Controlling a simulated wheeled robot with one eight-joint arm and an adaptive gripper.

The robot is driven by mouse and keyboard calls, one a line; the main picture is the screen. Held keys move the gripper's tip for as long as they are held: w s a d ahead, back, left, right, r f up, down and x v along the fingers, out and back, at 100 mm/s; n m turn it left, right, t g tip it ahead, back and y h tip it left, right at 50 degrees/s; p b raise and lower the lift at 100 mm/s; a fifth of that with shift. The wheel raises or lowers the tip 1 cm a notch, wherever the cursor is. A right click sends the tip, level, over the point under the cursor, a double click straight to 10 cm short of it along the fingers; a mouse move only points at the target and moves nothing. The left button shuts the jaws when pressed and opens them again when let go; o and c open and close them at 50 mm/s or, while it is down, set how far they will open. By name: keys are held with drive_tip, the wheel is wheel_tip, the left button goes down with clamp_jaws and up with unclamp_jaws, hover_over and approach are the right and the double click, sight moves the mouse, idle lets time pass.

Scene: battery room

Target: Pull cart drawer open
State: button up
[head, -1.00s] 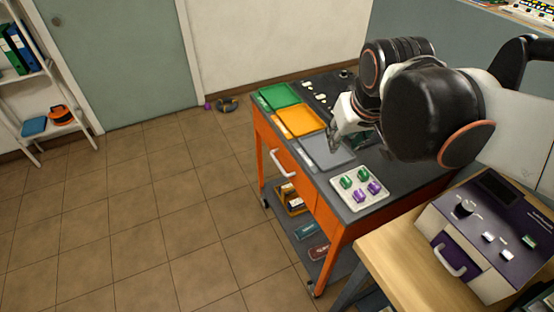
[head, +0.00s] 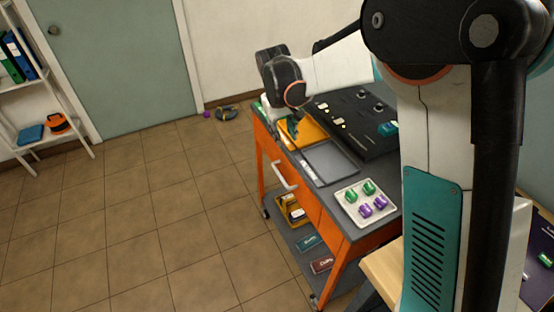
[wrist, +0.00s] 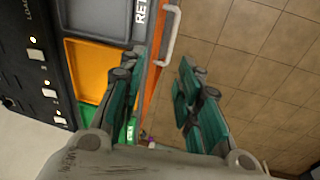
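The orange cart (head: 330,228) has a drawer in its front, with a white bar handle (head: 284,172). The drawer front looks flush with the cart. In the wrist view the white handle (wrist: 172,36) lies beyond my fingertips, near the top. My gripper (head: 292,132) is above the cart's front edge, by the orange tray and behind the handle in the head view. In the wrist view my gripper (wrist: 164,72) is open, with teal fingers apart and nothing between them. It does not appear to touch the handle.
The cart top holds an orange tray (head: 312,131), a grey tray (head: 331,162), a white tray (head: 366,224) of green and purple pieces and a black panel (head: 352,108). The lower shelf holds boxes. Tiled floor (head: 150,220) before the drawer is clear.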

hover_over(279, 173)
drive_tip(key=s+a, duration=0.2)
wheel_tip(279, 173, down, 7)
drive_tip(key=shift+n+g+h, duration=0.3)
drive_tip(key=shift+g, duration=0.2)
drive_tip(key=f+b, duration=0.1)
drive_tip(key=f, duration=0.4)
drive_tip(key=w+d+f+b, duration=0.1)
drive_tip(key=f+b, duration=0.1)
drive_tip(key=f, duration=0.2)
drive_tip(key=f+b, duration=0.1)
drive_tip(key=f, duration=0.4)
drive_tip(key=shift+w+d+f, duration=0.3)
drive_tip(key=shift+d+f, duration=0.05)
drive_tip(key=shift+d, duration=0.05)
drive_tip(key=shift+c, duration=0.5)
clamp_jaws()
